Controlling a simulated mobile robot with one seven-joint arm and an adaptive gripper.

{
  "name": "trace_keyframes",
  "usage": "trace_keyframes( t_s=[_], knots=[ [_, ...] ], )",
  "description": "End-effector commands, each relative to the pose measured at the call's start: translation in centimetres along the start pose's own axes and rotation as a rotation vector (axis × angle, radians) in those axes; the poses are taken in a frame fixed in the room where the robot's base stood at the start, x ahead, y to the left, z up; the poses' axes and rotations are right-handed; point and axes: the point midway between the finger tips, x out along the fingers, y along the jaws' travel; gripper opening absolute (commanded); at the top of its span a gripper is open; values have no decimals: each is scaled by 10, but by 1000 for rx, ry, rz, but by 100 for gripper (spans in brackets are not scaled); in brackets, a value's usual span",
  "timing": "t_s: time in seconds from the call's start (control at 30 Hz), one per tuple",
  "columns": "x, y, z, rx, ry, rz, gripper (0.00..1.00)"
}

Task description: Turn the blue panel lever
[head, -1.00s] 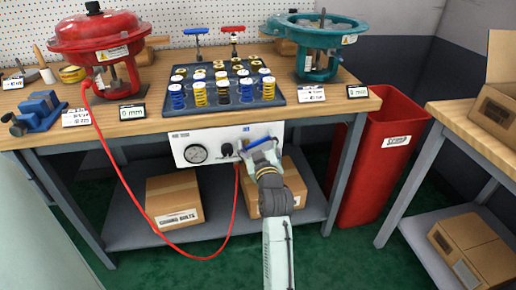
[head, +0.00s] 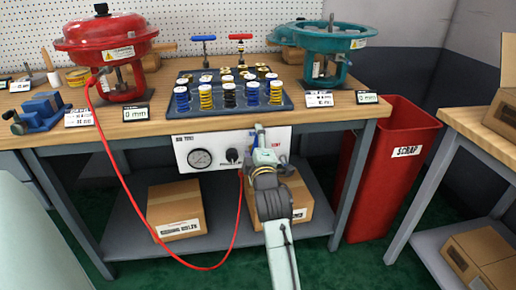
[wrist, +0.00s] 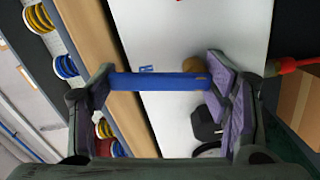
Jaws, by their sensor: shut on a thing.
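The blue panel lever (wrist: 160,82) spans between my finger pads in the wrist view, with a brass-coloured pivot near its right end.
A gauge (head: 200,159) and black knob (head: 233,155) sit left of the lever. A red hose (head: 238,218) hangs below the panel. Cardboard boxes (head: 174,209) stand on the shelf. A red scrap bin (head: 380,185) is to the right.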

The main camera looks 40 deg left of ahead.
Motion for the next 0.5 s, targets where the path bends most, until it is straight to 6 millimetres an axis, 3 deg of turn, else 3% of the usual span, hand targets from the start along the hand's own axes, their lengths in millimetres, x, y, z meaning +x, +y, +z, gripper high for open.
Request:
trace_keyframes(
  t_s=[0.5],
  knots=[
    [0, -1, -7, -224, -1, 0, 20]
  ],
)
